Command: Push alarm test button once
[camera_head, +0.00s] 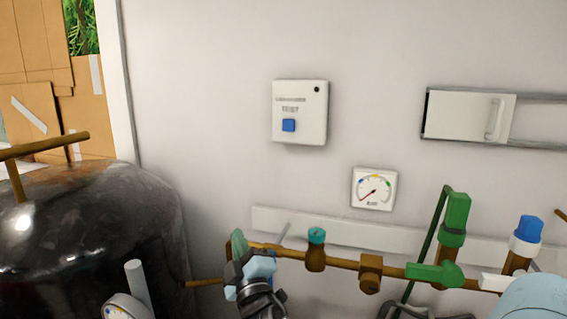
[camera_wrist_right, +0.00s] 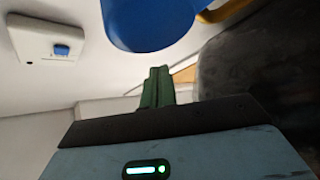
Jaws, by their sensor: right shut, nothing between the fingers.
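My right gripper (camera_head: 238,243) is below and left of the box in the head view, clear of the button. Its green fingers (camera_wrist_right: 157,86) are shut together and empty. My left gripper is not in view.
A brown pipe (camera_head: 335,263) with valves runs below the box. A dark tank (camera_head: 90,240) stands left. A large blue shape (camera_wrist_right: 150,22) is close to the wrist camera.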

